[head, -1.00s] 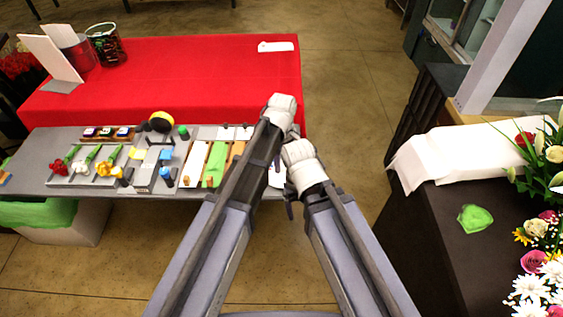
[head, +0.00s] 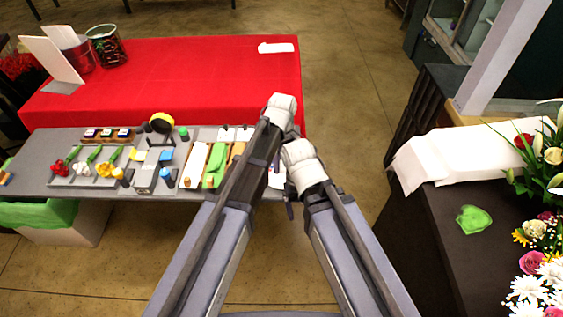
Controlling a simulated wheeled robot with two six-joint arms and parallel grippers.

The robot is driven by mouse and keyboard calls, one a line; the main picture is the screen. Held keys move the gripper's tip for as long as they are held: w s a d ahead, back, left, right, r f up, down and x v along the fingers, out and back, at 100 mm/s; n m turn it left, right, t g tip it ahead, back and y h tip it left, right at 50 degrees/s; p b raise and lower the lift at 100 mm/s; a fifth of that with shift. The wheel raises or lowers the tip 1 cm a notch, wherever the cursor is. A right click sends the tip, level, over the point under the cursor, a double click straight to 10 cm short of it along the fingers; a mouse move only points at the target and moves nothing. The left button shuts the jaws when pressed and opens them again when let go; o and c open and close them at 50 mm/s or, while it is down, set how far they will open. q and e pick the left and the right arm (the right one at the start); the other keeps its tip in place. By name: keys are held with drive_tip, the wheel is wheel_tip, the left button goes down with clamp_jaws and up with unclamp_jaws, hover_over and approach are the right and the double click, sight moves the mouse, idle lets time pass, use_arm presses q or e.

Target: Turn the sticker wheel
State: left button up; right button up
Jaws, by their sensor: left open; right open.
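I cannot clearly make out a sticker wheel. A white piece with pink-purple marks (head: 276,180) shows partly between my arms at the right end of the grey workbench (head: 45,150); it may be part of the wheel, and the arms hide the rest. A round yellow and black roll (head: 161,122) stands at the bench's back edge, away from both grippers. My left gripper (head: 282,108) is open, above the bench's right end. My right gripper (head: 302,158) is open, just below and right of it. Their fingertips are mostly hidden, and I see nothing held.
Flowers (head: 104,169), small blue-capped bottles (head: 168,176) and a green piece (head: 215,165) lie on the bench. A red-covered table (head: 200,75) is behind. A dark counter (head: 430,235) with white paper (head: 450,155) and bouquets is right. Floor between is free.

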sight(282, 165)
use_arm(q)
wheel_tip(282, 165, up, 7)
drive_tip(key=p, duration=0.6)
drive_tip(key=shift+r+p, duration=0.15)
drive_tip(key=shift+p, duration=0.2)
drive_tip(key=s+a+m+t, duration=0.1)
drive_tip(key=s+a+m, duration=0.4)
drive_tip(key=a, duration=0.3)
drive_tip(key=s+a+m, duration=0.6)
drive_tip(key=a, duration=0.3)
drive_tip(key=s+d+m+g+y, duration=0.1)
drive_tip(key=s+d+m, duration=0.2)
drive_tip(key=s+d, duration=0.3)
drive_tip(key=d+b, duration=0.1)
drive_tip(key=d, duration=0.4)
drive_tip(key=shift+f+m, duration=0.4)
